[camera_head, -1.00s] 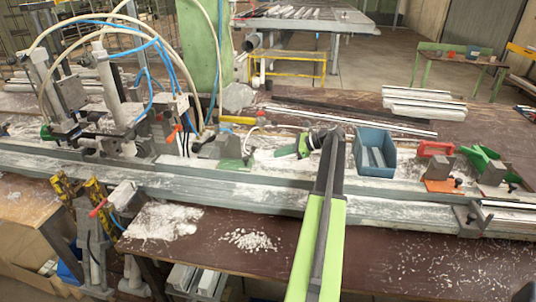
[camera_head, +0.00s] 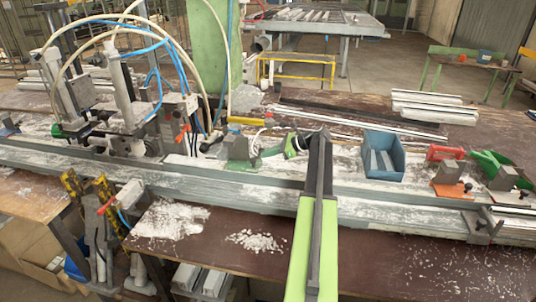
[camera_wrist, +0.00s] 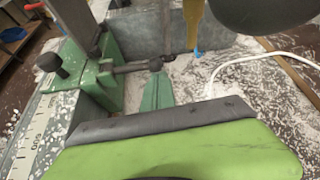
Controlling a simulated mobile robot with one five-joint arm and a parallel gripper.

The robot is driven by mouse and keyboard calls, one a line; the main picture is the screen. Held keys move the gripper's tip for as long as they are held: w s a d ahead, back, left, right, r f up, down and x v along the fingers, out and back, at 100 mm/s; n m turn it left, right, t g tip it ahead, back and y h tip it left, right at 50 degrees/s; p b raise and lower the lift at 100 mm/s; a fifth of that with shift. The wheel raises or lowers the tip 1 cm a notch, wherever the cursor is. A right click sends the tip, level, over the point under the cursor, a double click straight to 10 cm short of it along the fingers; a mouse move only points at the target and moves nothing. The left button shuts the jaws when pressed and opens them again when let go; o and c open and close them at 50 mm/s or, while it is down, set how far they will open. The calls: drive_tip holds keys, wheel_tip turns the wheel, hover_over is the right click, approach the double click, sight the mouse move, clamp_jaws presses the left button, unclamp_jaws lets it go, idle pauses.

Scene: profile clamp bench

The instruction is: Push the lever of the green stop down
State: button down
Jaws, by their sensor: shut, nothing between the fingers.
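The green stop (camera_head: 239,149), a grey block on a green base, stands on the rail left of my gripper. In the wrist view its green body (camera_wrist: 103,85) is at left, with a black knob and a dark horizontal rod (camera_wrist: 135,67). I cannot tell surely whether this rod is the lever. My gripper (camera_head: 266,154) is shut and empty, its green fingers pointing left at the stop's right side. In the wrist view the fingers (camera_wrist: 158,88) end just below the rod's end; contact is unclear.
A blue bin (camera_head: 370,139) stands right of my arm. A red-handled stop (camera_head: 449,179) and another green-based stop (camera_head: 502,179) are farther right. Pneumatic clamps with hoses (camera_head: 125,100) stand left. A yellow-handled tool (camera_head: 250,121) lies behind the stop.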

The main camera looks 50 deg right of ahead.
drive_tip(key=shift+r+n, duration=0.3)
drive_tip(key=shift+r, duration=0.05)
idle(0.3)
drive_tip(key=shift+s+a+r+n+t+h+p, duration=0.2)
drive_tip(key=shift+r+n+t+h+p, duration=0.3)
drive_tip(key=shift+r+n, duration=0.3)
drive_tip(key=shift+s+a+r+n+t+h+p, duration=0.1)
drive_tip(key=shift+a+r+n+t+h+p, duration=0.15)
drive_tip(key=shift+r+n+t+h+p, duration=0.5)
drive_tip(key=shift+s+a+r+n+t+h+p, duration=0.1)
drive_tip(key=shift+a+r+n+t+h, duration=0.35)
drive_tip(key=shift+r, duration=0.6)
drive_tip(key=shift+d, duration=0.2)
drive_tip(key=s+d, duration=0.4)
drive_tip(key=s, duration=0.4)
drive_tip(key=shift+s+d+r+p, duration=0.25)
drive_tip(key=shift+s+p, duration=0.05)
